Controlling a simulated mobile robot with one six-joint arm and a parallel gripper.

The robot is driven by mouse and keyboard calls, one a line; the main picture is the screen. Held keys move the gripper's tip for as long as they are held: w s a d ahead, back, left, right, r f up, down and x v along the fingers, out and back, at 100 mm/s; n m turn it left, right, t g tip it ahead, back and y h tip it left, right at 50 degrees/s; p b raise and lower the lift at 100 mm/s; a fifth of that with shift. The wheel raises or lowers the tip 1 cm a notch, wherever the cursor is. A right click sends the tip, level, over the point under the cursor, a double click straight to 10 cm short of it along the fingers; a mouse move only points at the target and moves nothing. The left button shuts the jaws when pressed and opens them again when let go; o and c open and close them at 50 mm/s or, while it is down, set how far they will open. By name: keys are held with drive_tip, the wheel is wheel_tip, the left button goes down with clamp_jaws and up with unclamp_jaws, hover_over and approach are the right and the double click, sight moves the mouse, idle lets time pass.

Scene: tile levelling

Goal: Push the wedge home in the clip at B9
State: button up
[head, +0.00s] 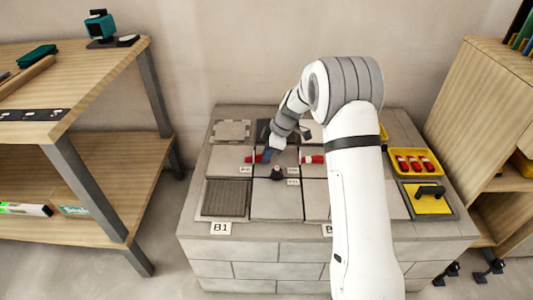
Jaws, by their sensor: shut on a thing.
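My gripper (268,155) is low over the tiled block, at the joint between the tiles left of the middle. Its jaws are shut on a small red wedge (254,159), whose red end shows to the left of the fingers. The clip there is hidden by the jaws, so I cannot tell how deep the wedge sits. A second red wedge (312,159) lies at the joint to the right, partly beside my arm. The small tags on the tiles are too small to read, so I cannot make out B9.
A dark knob (277,173) stands on the tiles just in front of my gripper. A yellow tray (392,158) with several red wedges and a yellow float (428,204) with a dark handle are at right. Wooden shelves (95,75) stand left, a cabinet (470,95) right.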

drive_tip(key=shift+r, duration=0.1)
drive_tip(key=o, duration=0.9)
drive_tip(key=shift+o, duration=0.2)
drive_tip(key=s+d+r+m+h+p, duration=0.1)
drive_tip(key=s+d+r+m+p, duration=0.15)
drive_tip(key=s+r+p, duration=0.6)
drive_tip(key=s+d+r+m+t+p, duration=0.1)
drive_tip(key=d+r+m+p, duration=0.2)
drive_tip(key=r, duration=1.1)
drive_tip(key=s+d+r+m+h+p, duration=0.1)
drive_tip(key=s+d+r+m+p, duration=0.15)
drive_tip(key=s+r+p, duration=0.65)
drive_tip(key=s+d+r+m+h+p, duration=0.1)
drive_tip(key=s+d+r+m+p, duration=0.2)
drive_tip(key=s+r+p, duration=0.4)
drive_tip(key=s+d+r+m+t+h+p, duration=0.1)
drive_tip(key=s+d+r+m+p, duration=0.2)
drive_tip(key=s+r+m+p, duration=0.3)
drive_tip(key=s+r+p, duration=0.1)
drive_tip(key=s+r, duration=0.2)
drive_tip(key=r, duration=0.4)
drive_tip(key=shift+s+d+r+m, duration=0.2)
drive_tip(key=shift+s+m, duration=0.1)
drive_tip(key=shift+s, duration=0.1)
